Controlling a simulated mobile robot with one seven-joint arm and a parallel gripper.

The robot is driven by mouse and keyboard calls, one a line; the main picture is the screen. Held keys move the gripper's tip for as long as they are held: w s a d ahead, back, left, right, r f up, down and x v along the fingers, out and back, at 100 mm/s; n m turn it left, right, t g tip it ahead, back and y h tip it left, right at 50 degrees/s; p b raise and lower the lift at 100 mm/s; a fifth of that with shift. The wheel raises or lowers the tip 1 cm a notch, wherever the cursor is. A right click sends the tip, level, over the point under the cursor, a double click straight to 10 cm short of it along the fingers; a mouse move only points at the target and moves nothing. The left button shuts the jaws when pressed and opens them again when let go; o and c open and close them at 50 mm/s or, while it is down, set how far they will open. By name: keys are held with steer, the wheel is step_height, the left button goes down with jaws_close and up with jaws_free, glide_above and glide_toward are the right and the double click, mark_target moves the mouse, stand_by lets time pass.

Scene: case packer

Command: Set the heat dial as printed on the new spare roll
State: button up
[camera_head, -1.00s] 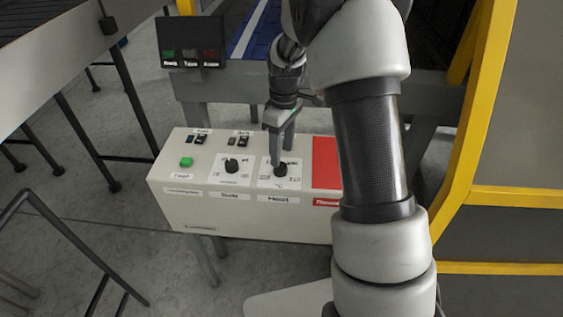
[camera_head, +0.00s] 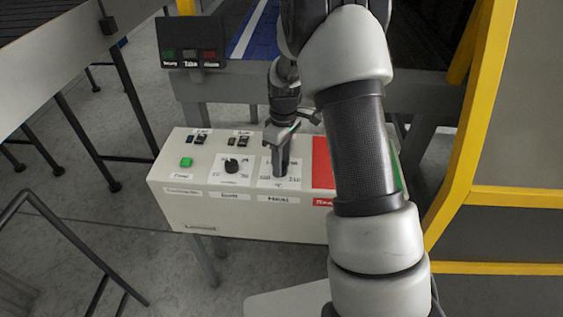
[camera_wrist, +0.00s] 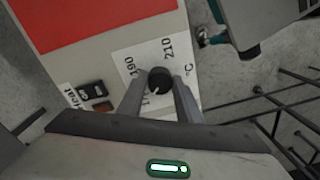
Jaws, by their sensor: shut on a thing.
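The heat dial is a round black knob on a white printed plate above the label "Heat" on a cream control box (camera_head: 250,216). In the wrist view the dial (camera_wrist: 159,79) sits between my two fingertips, with "190" and "210" and "°C" legible on its plate (camera_wrist: 130,52). My gripper (camera_head: 281,170) points down onto the heat dial and is shut on it, hiding most of the knob in the head view. The dial's pointer cannot be read clearly. No spare roll can be made out in these frames.
A second black dial (camera_head: 232,166), a green button (camera_head: 186,162) and small black switches (camera_head: 243,143) sit left on the box. A red panel (camera_head: 323,165) lies to the right. Yellow frame posts (camera_head: 462,140) rise at right.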

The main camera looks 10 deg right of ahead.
steer(key=m+b, duration=0.1)
steer(key=m, duration=0.2)
steer(key=shift+m, duration=0.4)
steer(key=m, duration=0.3)
steer(key=shift+s+m, duration=0.1)
steer(key=shift+m, duration=0.2)
steer(key=m, duration=0.4)
steer(key=shift+a+m+t, duration=0.1)
steer(key=shift+m+t, duration=0.2)
steer(key=shift+m, duration=1.8)
steer(key=o, duration=1)
steer(key=shift+o, duration=0.2)
